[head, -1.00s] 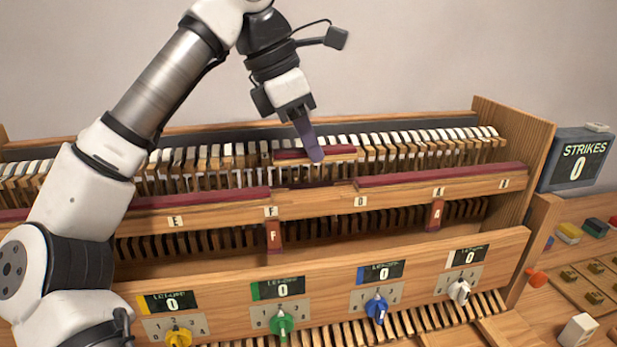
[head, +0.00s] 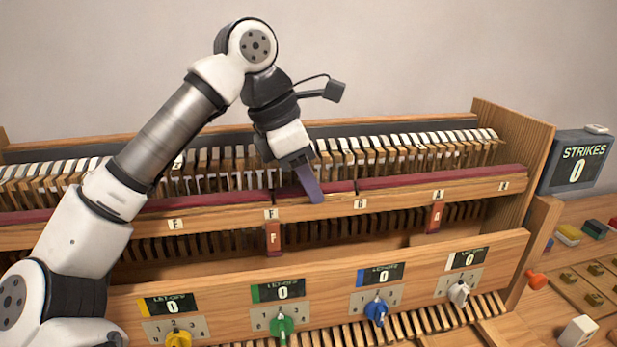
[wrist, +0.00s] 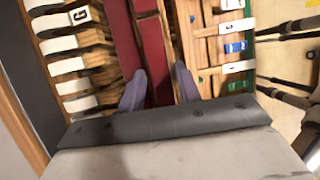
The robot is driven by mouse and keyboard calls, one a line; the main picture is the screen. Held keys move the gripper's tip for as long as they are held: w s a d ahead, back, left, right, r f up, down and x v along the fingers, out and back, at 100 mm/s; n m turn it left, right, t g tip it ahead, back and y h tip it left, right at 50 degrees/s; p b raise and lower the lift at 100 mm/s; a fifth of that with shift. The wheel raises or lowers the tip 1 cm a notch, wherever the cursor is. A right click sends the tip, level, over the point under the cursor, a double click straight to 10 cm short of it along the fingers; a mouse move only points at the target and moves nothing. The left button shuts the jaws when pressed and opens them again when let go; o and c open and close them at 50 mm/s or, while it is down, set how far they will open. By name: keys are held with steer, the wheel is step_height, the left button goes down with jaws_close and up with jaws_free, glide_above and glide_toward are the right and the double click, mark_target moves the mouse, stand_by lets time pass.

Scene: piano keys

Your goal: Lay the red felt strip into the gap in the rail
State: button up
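The red felt strip (head: 337,188) lies at the gap in the wooden rail (head: 222,215), between the rail's left felt (head: 205,203) and right felt (head: 430,177). In the head view it lines up closely with both, with thin dark breaks at its ends. My gripper (head: 314,197) is at the strip's middle, its purple fingers pointing down. In the wrist view its fingers (wrist: 160,85) stand on both sides of the strip (wrist: 157,65) and appear closed on it. I cannot tell whether the strip sits fully down. My gripper hides part of it.
A row of piano keys (head: 420,143) stands behind the rail. Below the rail hang red-brown tabs (head: 273,238). The front board carries coloured knobs (head: 376,309) and displays. A strikes display (head: 580,160) and small blocks are at right.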

steer(key=shift+o, duration=0.7)
steer(key=shift+r, duration=0.3)
steer(key=v, duration=1.1)
steer(key=shift+r, duration=0.4)
steer(key=shift+s+a, duration=0.1)
